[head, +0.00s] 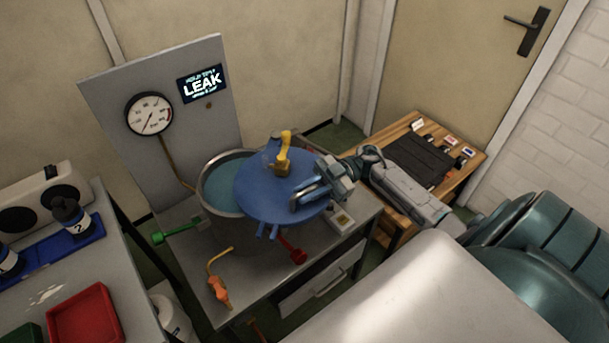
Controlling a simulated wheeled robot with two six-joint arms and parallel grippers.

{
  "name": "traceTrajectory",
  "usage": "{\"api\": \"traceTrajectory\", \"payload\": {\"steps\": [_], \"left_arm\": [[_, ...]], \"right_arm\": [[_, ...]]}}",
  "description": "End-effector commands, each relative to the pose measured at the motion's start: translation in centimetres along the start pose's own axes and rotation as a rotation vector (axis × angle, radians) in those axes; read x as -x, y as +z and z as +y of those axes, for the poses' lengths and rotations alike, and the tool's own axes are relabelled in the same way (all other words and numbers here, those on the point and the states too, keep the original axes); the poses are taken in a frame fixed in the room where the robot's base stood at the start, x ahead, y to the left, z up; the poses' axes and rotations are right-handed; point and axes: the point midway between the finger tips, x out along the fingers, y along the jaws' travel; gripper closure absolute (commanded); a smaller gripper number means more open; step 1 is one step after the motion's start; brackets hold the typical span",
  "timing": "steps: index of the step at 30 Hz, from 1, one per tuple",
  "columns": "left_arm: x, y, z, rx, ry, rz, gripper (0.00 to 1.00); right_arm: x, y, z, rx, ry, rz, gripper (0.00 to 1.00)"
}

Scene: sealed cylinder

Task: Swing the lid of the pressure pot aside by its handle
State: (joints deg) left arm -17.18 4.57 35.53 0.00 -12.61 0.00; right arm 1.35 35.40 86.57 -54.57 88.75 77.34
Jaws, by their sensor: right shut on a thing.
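The pressure pot (213,201) stands on the grey bench, with blue-green water showing in its open left part. Its round blue lid (262,198) is turned to the right, covering only part of the opening and overhanging the pot's right side. A yellow fitting (284,153) stands up near the lid's far edge. My right gripper (301,197) comes in from the right and is shut at the lid's right part, on what appears to be the lid handle. The fingers hide most of the handle. My left gripper is not in view.
A panel with a gauge (149,114) and a LEAK sign (202,84) stands behind the pot. A green valve handle (158,238), a red one (297,256) and an orange tool (219,291) are around it. A wooden table (468,160) stands at right.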

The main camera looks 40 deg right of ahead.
Motion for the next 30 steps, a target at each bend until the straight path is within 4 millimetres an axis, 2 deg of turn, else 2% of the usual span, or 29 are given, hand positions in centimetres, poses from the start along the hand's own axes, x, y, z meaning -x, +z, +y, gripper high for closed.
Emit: {"api": "traceTrajectory", "payload": {"steps": [5, 6, 8, 16, 20, 30], "left_arm": [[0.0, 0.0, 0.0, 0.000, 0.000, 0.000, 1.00], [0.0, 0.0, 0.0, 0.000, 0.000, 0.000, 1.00], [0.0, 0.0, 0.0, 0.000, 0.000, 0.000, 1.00], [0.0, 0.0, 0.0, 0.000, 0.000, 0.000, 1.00], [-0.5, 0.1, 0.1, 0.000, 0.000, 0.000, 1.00], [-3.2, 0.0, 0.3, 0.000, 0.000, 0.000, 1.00]], "right_arm": [[0.0, -0.1, 0.1, 0.004, 0.002, 0.001, 1.00], [0.0, -0.1, 0.1, 0.004, 0.003, 0.001, 0.76], [0.0, -0.1, 0.1, 0.004, 0.003, 0.001, 0.64], [0.0, 0.0, 0.1, 0.002, 0.002, 0.000, 0.64], [0.8, 0.2, 0.0, 0.001, 0.001, -0.003, 0.64], [7.3, 0.5, 0.1, 0.001, 0.003, -0.004, 0.64]]}}
